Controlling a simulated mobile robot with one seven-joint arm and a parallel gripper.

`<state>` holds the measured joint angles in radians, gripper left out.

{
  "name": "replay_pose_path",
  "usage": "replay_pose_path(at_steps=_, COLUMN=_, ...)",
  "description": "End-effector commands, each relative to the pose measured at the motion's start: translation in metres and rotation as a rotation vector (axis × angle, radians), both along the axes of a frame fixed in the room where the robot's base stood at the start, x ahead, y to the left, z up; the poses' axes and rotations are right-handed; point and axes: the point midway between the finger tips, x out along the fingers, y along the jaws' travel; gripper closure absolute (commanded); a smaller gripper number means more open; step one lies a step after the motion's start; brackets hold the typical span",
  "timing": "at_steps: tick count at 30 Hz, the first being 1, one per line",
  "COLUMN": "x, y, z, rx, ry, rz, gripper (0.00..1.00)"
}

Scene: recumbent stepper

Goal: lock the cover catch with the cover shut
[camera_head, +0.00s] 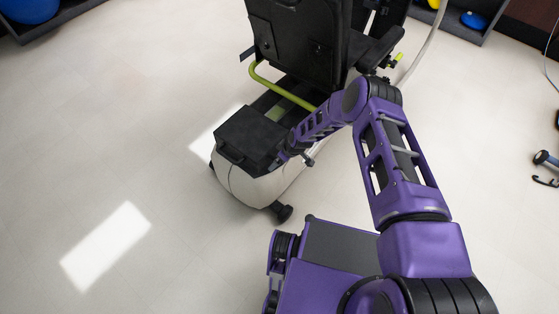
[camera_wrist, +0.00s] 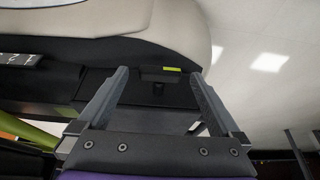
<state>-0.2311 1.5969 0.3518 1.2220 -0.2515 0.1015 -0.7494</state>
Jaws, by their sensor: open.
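The recumbent stepper's rear housing has a cream shell (camera_head: 262,187) with a black cover (camera_head: 245,138) on top. The cover looks flat and down in the head view, but whether it is fully shut is hard to tell. In the wrist view, a small dark catch (camera_wrist: 158,75) with a yellow-green mark sits on the dark panel by the cream shell (camera_wrist: 130,22). My gripper (camera_wrist: 157,73) is open, with its two fingers on either side of the catch and nothing held. Contact between fingers and catch cannot be made out. In the head view the fingertips are too small to read.
The stepper's black seat (camera_head: 297,40) and a yellow-green bar (camera_head: 280,88) stand behind the cover. A dark foot (camera_head: 283,212) sticks out at the housing's lower end. The floor to the left is clear. Dark shelves with blue balls (camera_head: 28,10) are at the far left.

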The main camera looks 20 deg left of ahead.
Motion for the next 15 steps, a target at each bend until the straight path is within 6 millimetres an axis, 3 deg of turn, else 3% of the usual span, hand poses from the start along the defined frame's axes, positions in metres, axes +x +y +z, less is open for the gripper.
replay_pose_path(at_steps=9, x=0.0002, y=0.001, z=-0.0024, rx=0.0, ry=0.0, rz=0.0, gripper=0.0)
replay_pose_path(at_steps=15, x=0.0003, y=0.0009, z=-0.0023, rx=0.0, ry=0.0, rz=0.0, gripper=0.34)
